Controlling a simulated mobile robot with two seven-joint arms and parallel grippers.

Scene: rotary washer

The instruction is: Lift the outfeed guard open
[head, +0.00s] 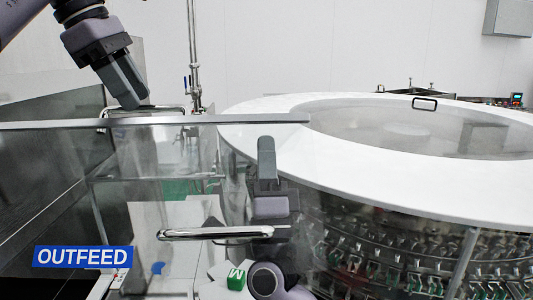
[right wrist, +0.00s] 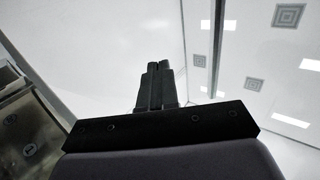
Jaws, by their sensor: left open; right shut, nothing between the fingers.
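The outfeed guard is a clear panel with a grey top bar (head: 210,121), above the blue OUTFEED sign (head: 83,257). One metal handle (head: 215,233) is low on its front. Another handle (head: 165,109) shows just beyond the top bar. My left gripper (head: 132,102) points down at this far handle, its fingertips close to the handle's left part. Contact cannot be told. My right gripper (head: 266,145) points up, just under the right part of the bar and above the front handle's right end. It is shut and empty in the right wrist view (right wrist: 154,68).
The round washer with a wide white rim (head: 390,165) fills the right side, with a small handle (head: 425,103) on its clear cover. Dark panels (head: 40,190) stand at left. A vertical pipe (head: 193,55) rises behind the guard.

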